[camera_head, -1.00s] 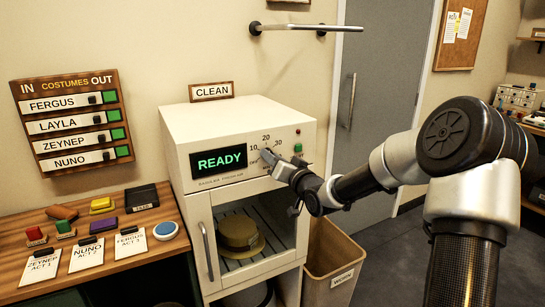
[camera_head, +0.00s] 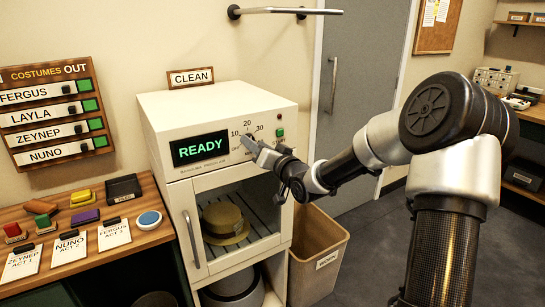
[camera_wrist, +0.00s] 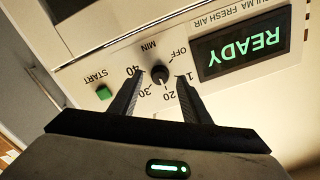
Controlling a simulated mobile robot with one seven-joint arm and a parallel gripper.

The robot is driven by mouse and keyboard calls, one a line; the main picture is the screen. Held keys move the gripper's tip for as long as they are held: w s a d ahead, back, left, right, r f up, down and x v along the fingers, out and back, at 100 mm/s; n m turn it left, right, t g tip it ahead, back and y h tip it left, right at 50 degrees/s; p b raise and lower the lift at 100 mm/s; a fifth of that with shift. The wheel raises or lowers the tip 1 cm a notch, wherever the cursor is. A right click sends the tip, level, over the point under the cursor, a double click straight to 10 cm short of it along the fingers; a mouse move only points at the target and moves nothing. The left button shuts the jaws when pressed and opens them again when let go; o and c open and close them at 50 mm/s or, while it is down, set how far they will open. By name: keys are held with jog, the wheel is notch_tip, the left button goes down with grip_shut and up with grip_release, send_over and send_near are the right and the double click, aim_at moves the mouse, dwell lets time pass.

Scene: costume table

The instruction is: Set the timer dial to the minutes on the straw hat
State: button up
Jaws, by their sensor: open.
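The timer dial (camera_wrist: 160,74) is a small black knob on the white cabinet's panel, with OFF, 10, 20, 30 and 40 MIN around it. In the wrist view it appears upside down, between the fingertips of my gripper (camera_wrist: 159,77). The fingers are open on either side of the knob; I cannot tell whether they touch it. In the head view my gripper (camera_head: 252,148) covers the dial. I cannot tell the dial's exact setting. The straw hat (camera_head: 224,217) sits on a rack behind the cabinet's glass door (camera_head: 187,240). I see no readable minutes on it.
The display (camera_head: 200,149) reads READY in green. A green START button (camera_wrist: 104,93) is beside the dial. A wooden table (camera_head: 150,190) with cards and coloured blocks stands left. A bin (camera_head: 318,245) stands right of the cabinet.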

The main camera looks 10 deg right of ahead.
jog(key=p+v, duration=0.1)
jog(key=v, duration=1.5)
jog(key=shift+r, duration=0.1)
